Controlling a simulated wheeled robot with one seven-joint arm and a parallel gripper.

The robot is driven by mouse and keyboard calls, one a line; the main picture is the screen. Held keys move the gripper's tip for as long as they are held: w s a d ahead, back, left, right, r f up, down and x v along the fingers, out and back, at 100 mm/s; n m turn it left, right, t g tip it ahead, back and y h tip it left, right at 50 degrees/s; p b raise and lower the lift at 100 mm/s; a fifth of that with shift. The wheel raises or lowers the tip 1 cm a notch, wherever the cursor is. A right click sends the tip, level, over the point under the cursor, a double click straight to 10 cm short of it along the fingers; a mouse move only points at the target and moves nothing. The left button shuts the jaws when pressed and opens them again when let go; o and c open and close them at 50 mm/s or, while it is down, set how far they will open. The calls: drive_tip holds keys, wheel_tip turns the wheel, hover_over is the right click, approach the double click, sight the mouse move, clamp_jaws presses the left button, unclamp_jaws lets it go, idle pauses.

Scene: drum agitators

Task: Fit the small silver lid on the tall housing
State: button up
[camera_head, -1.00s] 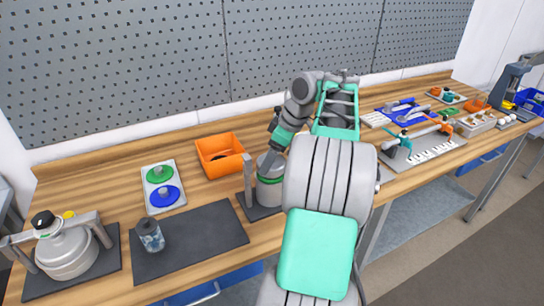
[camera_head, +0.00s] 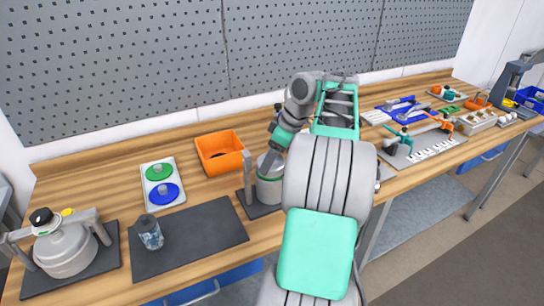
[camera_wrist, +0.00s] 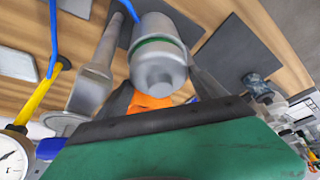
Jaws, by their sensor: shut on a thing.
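The tall housing (camera_head: 269,190) is a grey cylinder with a green band. It stands upright on a dark mat beside a grey post (camera_head: 248,180), partly behind my arm. In the wrist view the housing (camera_wrist: 155,25) shows upside down, with a silver domed lid (camera_wrist: 158,72) with a small knob at its end, next to the green band. My gripper (camera_wrist: 160,92) has its dark fingers on either side of the dome, shut on the lid. The exact contact, and whether the lid is fully seated, cannot be told. In the head view the gripper is mostly hidden.
An orange bin (camera_head: 220,153) stands close behind the housing to the left. A white tray (camera_head: 163,184) with green and blue discs, a jar (camera_head: 149,232) on a dark mat, and a clamped pot (camera_head: 65,249) are further left. Tools and trays crowd the bench's right side.

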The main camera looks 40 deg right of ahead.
drive_tip(key=o, duration=2)
drive_tip(key=shift+o, duration=0.2)
drive_tip(key=shift+a, duration=0.1)
drive_tip(key=p+v, duration=0.3)
drive_tip(key=v, duration=0.5)
drive_tip(key=shift+p, duration=0.3)
